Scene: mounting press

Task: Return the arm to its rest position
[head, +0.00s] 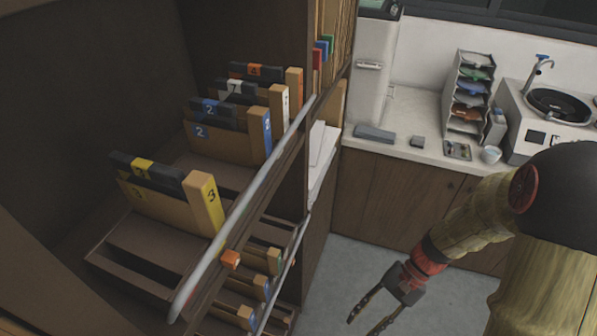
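My arm comes in from the right side of the head view, with a tan sleeve and red and black joints. My gripper (374,316) hangs at the lower middle of the head view, over the grey floor. Its two dark fingers point down and to the left and are spread apart. Nothing shows between them. The gripper is clear of the shelf rack on its left and of the counter behind it. The fingertips are near the lower edge of the picture.
A dark shelf with a metal rail (243,205) fills the left, holding numbered yellow (203,203), blue (260,135) and other folders or blocks. A white counter (412,110) at the back carries a tray stack (467,93) and a machine with a round black basin (560,104). The floor (345,262) between is clear.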

